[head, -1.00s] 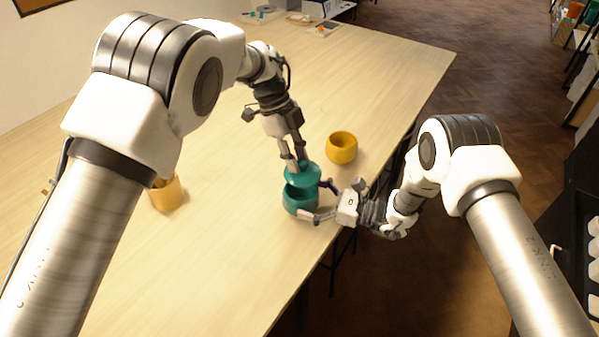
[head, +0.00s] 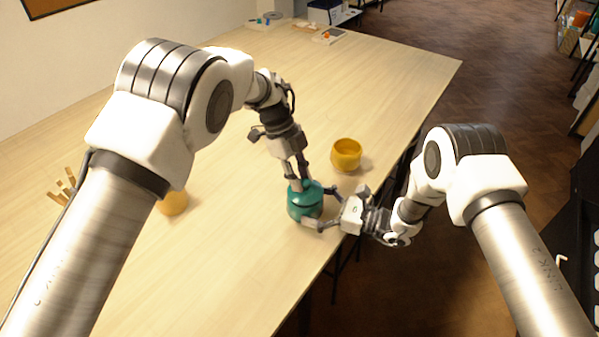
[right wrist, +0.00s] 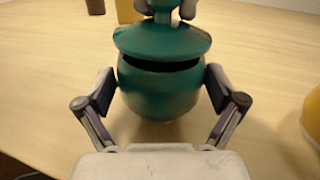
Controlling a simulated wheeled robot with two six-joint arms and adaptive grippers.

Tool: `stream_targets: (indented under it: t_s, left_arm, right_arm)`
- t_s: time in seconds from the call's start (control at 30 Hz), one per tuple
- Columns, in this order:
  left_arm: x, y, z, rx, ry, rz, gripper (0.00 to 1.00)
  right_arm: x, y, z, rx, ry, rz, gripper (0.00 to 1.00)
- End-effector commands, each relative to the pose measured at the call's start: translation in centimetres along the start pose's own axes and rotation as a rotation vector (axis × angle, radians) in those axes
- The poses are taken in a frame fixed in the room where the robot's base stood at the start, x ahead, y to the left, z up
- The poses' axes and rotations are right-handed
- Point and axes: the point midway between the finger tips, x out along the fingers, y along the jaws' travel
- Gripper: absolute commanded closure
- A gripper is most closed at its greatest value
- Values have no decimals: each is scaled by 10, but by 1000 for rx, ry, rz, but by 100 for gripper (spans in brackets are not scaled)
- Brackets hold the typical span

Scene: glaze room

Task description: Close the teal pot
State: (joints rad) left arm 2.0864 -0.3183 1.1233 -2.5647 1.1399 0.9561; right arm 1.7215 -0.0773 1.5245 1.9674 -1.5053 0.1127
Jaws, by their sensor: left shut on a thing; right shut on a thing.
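The teal pot (head: 303,211) stands upright near the table's right edge; it fills the middle of the right wrist view (right wrist: 158,95). Its teal lid (right wrist: 163,42) is over the opening, a little tilted, with a dark gap under its edge towards the right wrist camera. My left gripper (head: 299,184) is shut on the lid from above, at its knob; its fingers show at the top of the right wrist view (right wrist: 163,12). My right gripper (head: 317,207) is shut on the pot's body, with a finger on each side.
One yellow pot (head: 346,155) stands just beyond the teal pot. Wooden sticks (head: 66,186) show at the far left. Small items on a tray (head: 328,36) lie at the far end. The middle of the table (head: 240,240) is clear.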

Motion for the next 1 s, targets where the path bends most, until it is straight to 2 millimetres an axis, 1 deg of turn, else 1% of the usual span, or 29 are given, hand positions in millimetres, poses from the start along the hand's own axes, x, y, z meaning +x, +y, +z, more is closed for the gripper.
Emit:
stream_targets:
  t_s: [0.5,1.0]
  left_arm:
    - [1,0,0,1,0,-1,100]
    - [10,0,4,0,0,-1,100]
  right_arm:
    - [0,0,-1,1,2,0,69]
    - [0,0,-1,1,2,0,69]
